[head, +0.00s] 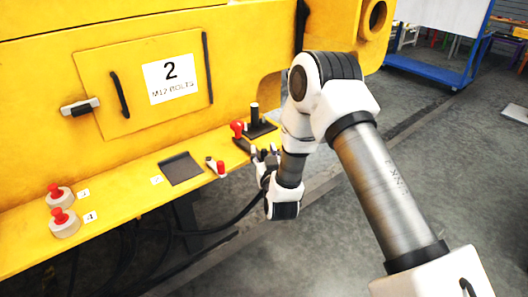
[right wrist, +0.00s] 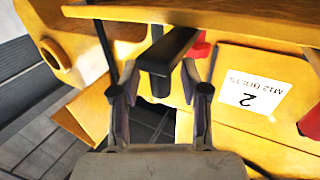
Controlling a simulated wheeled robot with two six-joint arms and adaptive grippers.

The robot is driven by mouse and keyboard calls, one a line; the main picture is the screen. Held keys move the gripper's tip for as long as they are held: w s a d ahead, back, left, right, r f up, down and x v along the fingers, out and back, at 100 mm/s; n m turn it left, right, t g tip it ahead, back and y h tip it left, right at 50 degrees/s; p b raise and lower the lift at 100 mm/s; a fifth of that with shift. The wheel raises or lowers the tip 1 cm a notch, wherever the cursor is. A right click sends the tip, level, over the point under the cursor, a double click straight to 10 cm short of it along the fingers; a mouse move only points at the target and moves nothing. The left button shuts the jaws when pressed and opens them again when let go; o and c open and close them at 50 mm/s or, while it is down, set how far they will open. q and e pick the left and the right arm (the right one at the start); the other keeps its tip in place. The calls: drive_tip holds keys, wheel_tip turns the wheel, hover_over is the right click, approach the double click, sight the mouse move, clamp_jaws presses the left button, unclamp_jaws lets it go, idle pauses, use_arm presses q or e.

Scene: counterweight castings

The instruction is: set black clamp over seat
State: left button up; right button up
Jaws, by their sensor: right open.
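A black part with an upright post (head: 255,113) on a flat dark base stands at the right end of the yellow ledge in the head view; it looks like the black clamp. A flat dark square plate (head: 181,168) lies farther left on the ledge; I cannot tell which piece is the seat. My right gripper (head: 266,158) is open, just in front of the ledge's edge. In the right wrist view, a dark bar (right wrist: 168,50) lies between or just beyond the open fingertips (right wrist: 160,78); contact is unclear. My left gripper is not in view.
The yellow ledge (head: 120,208) carries two red buttons on grey bases (head: 64,222), a small red-tipped part (head: 215,166) and a red knob (head: 237,127). A yellow panel labelled 2 M12 BOLTS (head: 171,77) rises behind. A blue trolley (head: 430,68) stands at the back right.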

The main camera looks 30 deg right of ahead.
drive_tip(key=shift+s, duration=0.1)
drive_tip(key=shift+c, duration=1.3)
clamp_jaws()
